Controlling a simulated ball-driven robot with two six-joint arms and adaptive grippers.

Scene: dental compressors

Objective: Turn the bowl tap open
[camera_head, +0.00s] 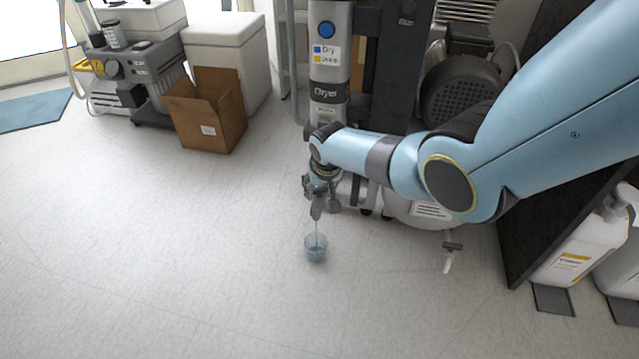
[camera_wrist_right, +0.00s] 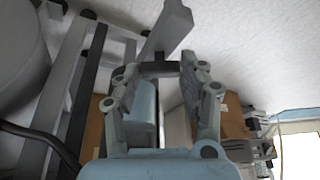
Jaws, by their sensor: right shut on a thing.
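My right gripper (camera_head: 318,184) is at the foot of the dryer column (camera_head: 329,60) in the head view. It is shut on the bowl tap, whose grey spout (camera_head: 316,209) hangs just below the fingers. A thin bluish stream runs from the spout down into a small clear cup (camera_head: 316,250) on the floor, which holds some bluish liquid. In the wrist view my right gripper (camera_wrist_right: 162,72) has its fingertips on either side of a dark piece of the tap, and the tap's grey part (camera_wrist_right: 169,28) extends beyond it. The bowl itself is mostly hidden. My left gripper is out of view.
Another tap (camera_head: 451,249) with a white spout hangs under the compressor tank on the right. A dark panel and white jugs (camera_head: 577,245) stand at the far right. An open cardboard box (camera_head: 207,118) stands at the back left. The front floor is clear.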

